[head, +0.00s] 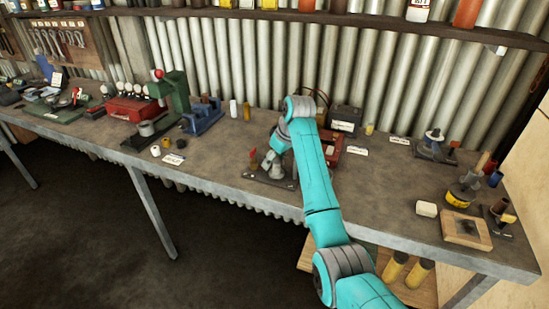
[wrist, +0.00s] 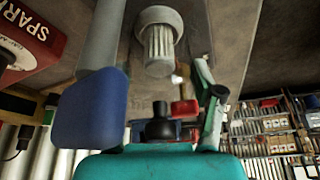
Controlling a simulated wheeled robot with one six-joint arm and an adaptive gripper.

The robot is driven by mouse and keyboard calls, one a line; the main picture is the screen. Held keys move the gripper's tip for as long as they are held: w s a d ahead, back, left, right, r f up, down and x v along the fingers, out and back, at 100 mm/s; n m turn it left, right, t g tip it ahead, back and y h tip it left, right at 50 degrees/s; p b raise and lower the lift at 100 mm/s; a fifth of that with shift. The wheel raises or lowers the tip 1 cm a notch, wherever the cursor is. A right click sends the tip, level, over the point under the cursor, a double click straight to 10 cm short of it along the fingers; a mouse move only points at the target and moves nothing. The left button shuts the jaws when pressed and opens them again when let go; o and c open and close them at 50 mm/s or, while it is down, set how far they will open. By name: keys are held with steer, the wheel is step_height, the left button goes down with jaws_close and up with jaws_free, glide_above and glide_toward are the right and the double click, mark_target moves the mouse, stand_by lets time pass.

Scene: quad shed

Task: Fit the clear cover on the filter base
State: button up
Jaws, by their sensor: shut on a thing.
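My gripper (head: 271,159) is low over the bench's front edge, above a dark base plate (head: 283,184). In the wrist view, a pale pleated filter (wrist: 158,42) with a round grey rim (wrist: 160,16) stands beyond my fingers. The rim appears to be the filter base. My gripper is shut on the clear cover, but its transparent outline is hard to make out. I cannot tell whether the cover touches the base. My arm hides part of the spot in the head view.
A red box (head: 331,146) stands just right of my gripper; its lettering shows in the wrist view (wrist: 28,38). A green press (head: 172,100) and a blue vice (head: 205,117) stand left. A wooden tray (head: 450,237) lies right.

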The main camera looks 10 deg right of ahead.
steer(key=shift+f, duration=0.45)
stand_by(0.4)
steer(key=o, duration=1.2)
steer(key=shift+o, duration=0.5)
steer(key=shift+r, duration=3.5)
